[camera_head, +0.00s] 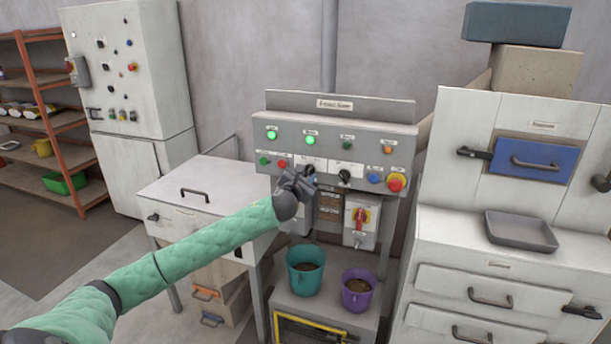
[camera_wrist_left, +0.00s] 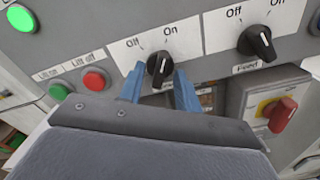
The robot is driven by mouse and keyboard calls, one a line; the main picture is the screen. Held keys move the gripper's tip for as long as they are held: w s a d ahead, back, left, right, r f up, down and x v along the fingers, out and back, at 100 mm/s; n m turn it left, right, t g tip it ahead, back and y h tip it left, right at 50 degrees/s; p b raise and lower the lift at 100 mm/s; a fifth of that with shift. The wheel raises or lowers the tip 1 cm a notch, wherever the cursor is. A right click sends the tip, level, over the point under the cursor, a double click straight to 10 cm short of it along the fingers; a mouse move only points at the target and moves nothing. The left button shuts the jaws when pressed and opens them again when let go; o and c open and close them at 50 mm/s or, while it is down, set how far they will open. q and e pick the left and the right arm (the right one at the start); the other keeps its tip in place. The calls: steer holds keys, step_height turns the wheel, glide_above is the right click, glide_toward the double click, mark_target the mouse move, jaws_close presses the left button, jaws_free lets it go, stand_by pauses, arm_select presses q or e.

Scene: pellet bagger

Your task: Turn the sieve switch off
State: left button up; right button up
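The black rotary switch (camera_wrist_left: 158,68) with "Off" and "On" on its plate shows in the left wrist view; its own name label is mostly hidden by my gripper. Its pointer looks turned toward "On". My left gripper (camera_wrist_left: 160,82) has its two blue fingers apart, one on each side of this knob. I cannot tell whether they touch it. In the head view my left gripper (camera_head: 300,184) is at the control panel (camera_head: 345,130) and covers most of the switch. My right gripper is not in view.
To the right is a similar black "Feed" knob (camera_wrist_left: 257,42), then a red rotary handle (camera_wrist_left: 281,115). Green (camera_wrist_left: 59,91) and red (camera_wrist_left: 94,80) buttons sit left. A red emergency button (camera_head: 396,182) is at the panel's right. Teal (camera_head: 305,270) and purple (camera_head: 357,290) buckets stand below.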

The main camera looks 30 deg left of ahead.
arm_select(q)
jaws_close()
